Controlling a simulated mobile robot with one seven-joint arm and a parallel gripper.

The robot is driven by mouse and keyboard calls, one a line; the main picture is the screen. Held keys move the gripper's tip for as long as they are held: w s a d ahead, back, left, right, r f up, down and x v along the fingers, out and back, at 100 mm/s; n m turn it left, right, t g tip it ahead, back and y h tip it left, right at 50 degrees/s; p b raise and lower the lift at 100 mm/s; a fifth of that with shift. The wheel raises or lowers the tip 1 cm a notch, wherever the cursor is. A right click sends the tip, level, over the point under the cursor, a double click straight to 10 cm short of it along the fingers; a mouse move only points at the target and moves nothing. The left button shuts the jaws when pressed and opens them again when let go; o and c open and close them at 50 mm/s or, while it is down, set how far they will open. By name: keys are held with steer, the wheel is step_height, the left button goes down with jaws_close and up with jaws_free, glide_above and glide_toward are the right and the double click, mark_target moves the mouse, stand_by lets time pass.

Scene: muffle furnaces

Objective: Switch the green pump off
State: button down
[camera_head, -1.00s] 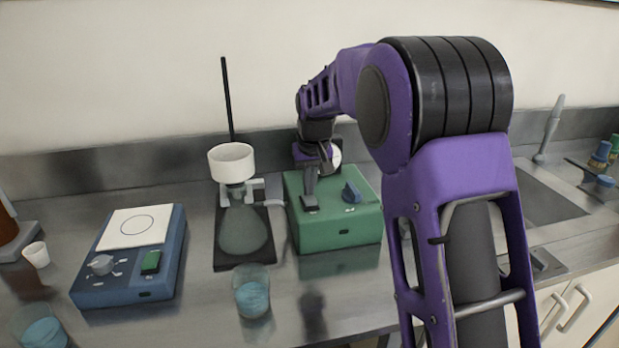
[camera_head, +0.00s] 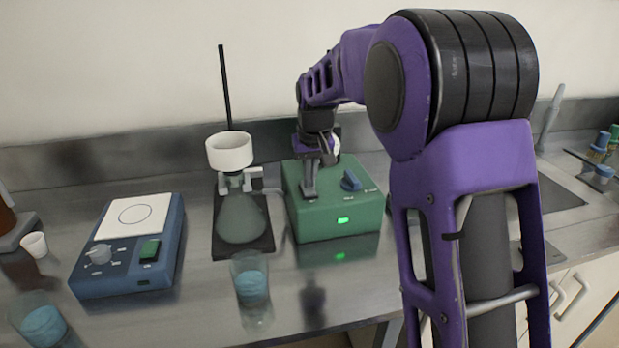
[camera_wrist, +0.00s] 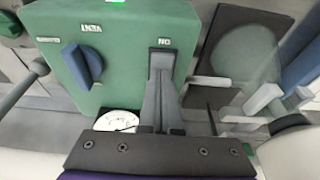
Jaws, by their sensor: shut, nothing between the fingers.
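My gripper (camera_head: 309,193) is shut and empty, pointing down onto the pump's top left. In the wrist view its fingertips (camera_wrist: 161,58) are at the "ON" label and seem to touch the top. They hide the switch there.
A filter flask with white funnel (camera_head: 229,151) stands left of the pump. A blue stirrer hotplate (camera_head: 128,250) is farther left. A beaker (camera_head: 250,280) stands in front. A gauge (camera_wrist: 122,121) is behind the pump's top. A sink lies to the right.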

steer(key=p+v, duration=0.4)
steer(key=v, duration=1)
steer(key=shift+f, duration=0.1)
steer(key=shift+w+a+r+t+b, duration=0.25)
steer(key=shift+w+a+t+b, duration=0.15)
steer(key=shift+w+a, duration=0.15)
steer(key=x, duration=0.4)
steer(key=b+x, duration=0.1)
steer(key=x, duration=0.4)
steer(key=s+x, duration=0.1)
steer(key=x, duration=0.4)
steer(key=shift+a+f+b, duration=0.1)
steer(key=shift+f+b, duration=0.05)
steer(key=shift+b, duration=0.25)
